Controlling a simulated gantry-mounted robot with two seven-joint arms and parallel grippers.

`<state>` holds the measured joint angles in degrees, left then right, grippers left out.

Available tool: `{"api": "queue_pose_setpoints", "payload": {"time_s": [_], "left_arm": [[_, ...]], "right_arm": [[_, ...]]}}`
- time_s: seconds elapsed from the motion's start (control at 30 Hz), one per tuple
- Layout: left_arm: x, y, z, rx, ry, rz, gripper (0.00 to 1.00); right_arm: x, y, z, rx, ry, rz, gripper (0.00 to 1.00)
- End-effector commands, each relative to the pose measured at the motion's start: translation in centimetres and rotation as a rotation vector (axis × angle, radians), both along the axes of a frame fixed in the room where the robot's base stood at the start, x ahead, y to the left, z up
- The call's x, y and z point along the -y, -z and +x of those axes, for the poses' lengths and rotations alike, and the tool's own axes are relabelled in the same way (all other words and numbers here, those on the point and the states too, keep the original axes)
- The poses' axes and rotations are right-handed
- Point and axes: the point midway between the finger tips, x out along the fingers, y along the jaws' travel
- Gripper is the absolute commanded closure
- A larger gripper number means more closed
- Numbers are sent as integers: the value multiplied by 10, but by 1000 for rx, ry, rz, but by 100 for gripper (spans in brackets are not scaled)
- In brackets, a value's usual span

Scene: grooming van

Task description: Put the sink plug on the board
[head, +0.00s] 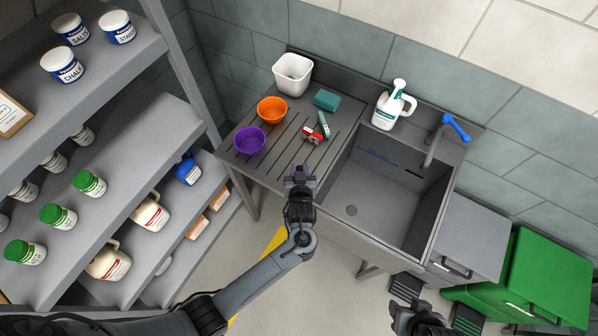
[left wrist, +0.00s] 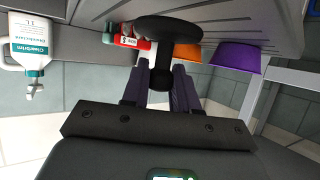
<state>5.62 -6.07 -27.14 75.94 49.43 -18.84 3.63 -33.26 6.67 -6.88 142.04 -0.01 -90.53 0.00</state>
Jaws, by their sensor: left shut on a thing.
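The sink plug (left wrist: 167,28) is black, with a round disc and a narrower stem, seen close in the left wrist view. My left gripper (head: 299,172) is shut on its stem, with purple fingers (left wrist: 160,85) on both sides. In the head view the gripper is at the front edge of the grey grooved draining board (head: 279,148), and the plug cannot be made out there. I cannot tell the plug's height over the board. My right gripper (head: 420,318) is low in the head view, away from the sink, its jaws unclear.
On the board stand a purple bowl (head: 249,141), an orange bowl (head: 272,110), a white tub (head: 293,74), a teal sponge (head: 326,99) and a red-and-white item (head: 312,135). The sink basin (head: 370,190) is right, with a white jug (head: 393,106) behind. Shelves (head: 130,150) stand left.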

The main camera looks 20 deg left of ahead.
Motion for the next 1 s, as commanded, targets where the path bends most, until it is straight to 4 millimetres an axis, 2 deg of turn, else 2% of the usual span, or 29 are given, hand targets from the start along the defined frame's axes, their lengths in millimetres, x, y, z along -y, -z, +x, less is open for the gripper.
{"api": "queue_pose_setpoints", "payload": {"time_s": [0.1, 0.2, 0.63, 0.67, 0.8, 1.0], "left_arm": [[0, 15, 0, -2, 1, 2, 100], [0, 21, 0, -1, 2, 1, 100], [0, 27, 0, -1, 0, 0, 100], [0, 26, 0, -1, 0, 0, 69], [0, 26, 0, -1, 0, 0, 47], [0, 25, 0, -1, 0, 0, 46]], "right_arm": [[0, 3, 0, 0, 0, 0, 49], [0, 3, 0, 0, 0, 0, 49], [1, 6, 0, 1, -2, -3, 49], [1, 5, 0, 0, -2, -3, 49], [1, 5, 0, 1, -4, -7, 49], [2, 5, 0, 1, -4, -7, 49]]}}
